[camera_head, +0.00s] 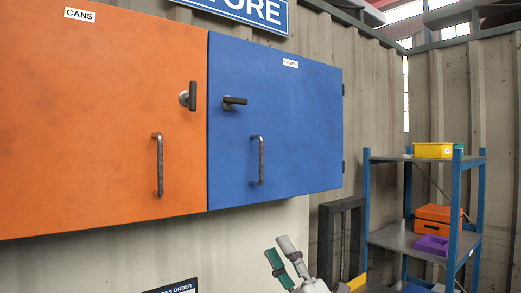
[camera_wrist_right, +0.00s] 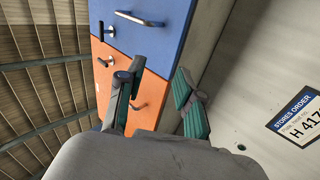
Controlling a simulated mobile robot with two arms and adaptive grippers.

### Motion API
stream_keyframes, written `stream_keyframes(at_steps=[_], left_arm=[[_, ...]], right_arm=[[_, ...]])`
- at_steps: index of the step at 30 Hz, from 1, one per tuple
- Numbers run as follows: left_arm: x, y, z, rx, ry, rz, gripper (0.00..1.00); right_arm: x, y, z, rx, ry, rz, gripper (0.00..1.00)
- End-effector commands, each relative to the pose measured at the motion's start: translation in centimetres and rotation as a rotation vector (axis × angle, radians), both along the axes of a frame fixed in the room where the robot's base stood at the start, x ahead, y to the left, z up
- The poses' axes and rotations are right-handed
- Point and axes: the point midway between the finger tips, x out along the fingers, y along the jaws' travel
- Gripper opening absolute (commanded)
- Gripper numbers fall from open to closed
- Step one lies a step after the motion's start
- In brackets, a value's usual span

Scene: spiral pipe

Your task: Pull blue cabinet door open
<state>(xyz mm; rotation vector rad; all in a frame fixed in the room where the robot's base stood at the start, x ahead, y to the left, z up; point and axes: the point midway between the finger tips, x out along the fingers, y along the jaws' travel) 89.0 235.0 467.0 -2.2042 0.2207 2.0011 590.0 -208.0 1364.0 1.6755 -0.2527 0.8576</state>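The blue cabinet door (camera_head: 300,120) is shut flush beside the orange door. Its dark lever latch (camera_head: 235,101) lies horizontal near the left edge, with a vertical metal pull handle (camera_head: 257,160) below it. In the right wrist view the blue door (camera_wrist_right: 175,40) is at the top, its pull handle (camera_wrist_right: 140,19) beyond my fingers. My right gripper (camera_head: 277,246) is below the blue door, fingers apart and empty, touching neither handle. The wrist view also shows the open right gripper (camera_wrist_right: 157,84). My left gripper is not in view.
The orange door (camera_head: 100,110) has a vertical latch (camera_head: 188,96) and its own pull handle (camera_head: 158,165). A blue-framed shelf (camera_head: 405,238) with a yellow bin (camera_head: 433,151), orange box (camera_head: 433,218) and purple bin (camera_head: 431,245) stands right. A dark frame (camera_head: 326,240) stands before it.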

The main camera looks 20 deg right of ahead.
Motion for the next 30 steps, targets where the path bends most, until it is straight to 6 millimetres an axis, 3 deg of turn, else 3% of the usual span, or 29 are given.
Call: stream_keyframes(at_steps=[1, 3, 6, 9, 12, 18, 21, 26, 30], left_arm=[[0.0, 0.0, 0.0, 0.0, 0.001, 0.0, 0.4], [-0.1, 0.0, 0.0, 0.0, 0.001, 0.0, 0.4], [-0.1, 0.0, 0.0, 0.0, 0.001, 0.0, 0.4], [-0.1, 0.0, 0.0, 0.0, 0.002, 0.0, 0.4], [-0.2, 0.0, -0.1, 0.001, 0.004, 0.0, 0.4], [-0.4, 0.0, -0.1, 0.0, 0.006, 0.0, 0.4], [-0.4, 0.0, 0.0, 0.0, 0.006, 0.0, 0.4], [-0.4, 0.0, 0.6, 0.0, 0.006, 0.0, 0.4], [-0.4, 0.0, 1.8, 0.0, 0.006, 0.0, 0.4]], right_arm=[[-0.6, 1.3, 3.9, -0.155, -0.12, 0.006, 0.36], [-1.4, 3.1, 7.5, -0.377, -0.248, 0.007, 0.36], [-2.1, 4.6, 11.2, -0.7, -0.375, -0.031, 0.36], [-1.9, 4.1, 13.9, -1.014, -0.426, -0.114, 0.36], [-1.4, 1.7, 16.2, -1.277, -0.402, -0.222, 0.36], [-1.3, -4.5, 19.6, -1.568, -0.256, -0.401, 0.36], [-1.4, -6.0, 20.3, -1.617, -0.21, -0.438, 0.36], [-0.6, -5.9, 20.6, -1.63, -0.195, -0.444, 0.36], [1.4, -4.6, 20.8, -1.629, -0.197, -0.441, 0.36]])
